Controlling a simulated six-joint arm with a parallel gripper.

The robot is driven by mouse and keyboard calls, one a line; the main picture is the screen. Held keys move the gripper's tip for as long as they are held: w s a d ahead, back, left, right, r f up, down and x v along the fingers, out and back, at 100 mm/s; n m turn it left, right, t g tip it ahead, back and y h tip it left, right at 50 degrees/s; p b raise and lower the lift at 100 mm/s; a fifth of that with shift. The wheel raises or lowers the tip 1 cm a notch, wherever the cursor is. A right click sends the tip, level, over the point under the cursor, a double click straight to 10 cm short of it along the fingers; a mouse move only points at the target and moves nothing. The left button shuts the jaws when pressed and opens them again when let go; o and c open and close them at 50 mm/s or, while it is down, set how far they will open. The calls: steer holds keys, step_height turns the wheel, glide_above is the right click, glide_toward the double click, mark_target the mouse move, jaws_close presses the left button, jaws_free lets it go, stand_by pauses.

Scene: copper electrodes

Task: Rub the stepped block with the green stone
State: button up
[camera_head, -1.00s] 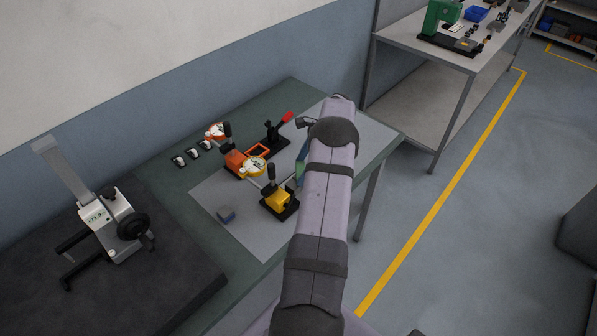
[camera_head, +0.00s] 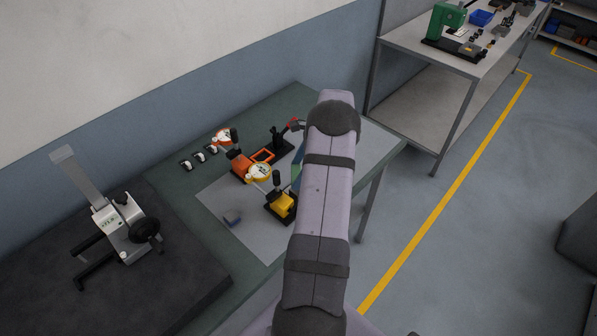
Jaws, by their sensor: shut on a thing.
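A small grey-blue block (camera_head: 232,216), which looks like the stepped block, sits on the pale grey mat (camera_head: 262,240) at its left part. It is too small for me to make out its steps. My arm (camera_head: 322,200) reaches over the right side of the bench, and its links hide my gripper. A narrow green-blue patch (camera_head: 296,172) shows at the left edge of my arm. It may be part of the green stone, but I cannot tell. The block stands apart from my arm, to its left. Nothing visible touches the block.
A yellow-based dial gauge stand (camera_head: 282,205) stands between the block and my arm. An orange holder (camera_head: 240,166), a white dial (camera_head: 258,173) and a black clamp (camera_head: 279,140) stand behind. A grey measuring instrument (camera_head: 125,230) is at the left. The mat's front is clear.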

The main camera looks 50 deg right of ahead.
steer(key=shift+r+p, duration=0.95)
steer(key=shift+r, duration=0.75)
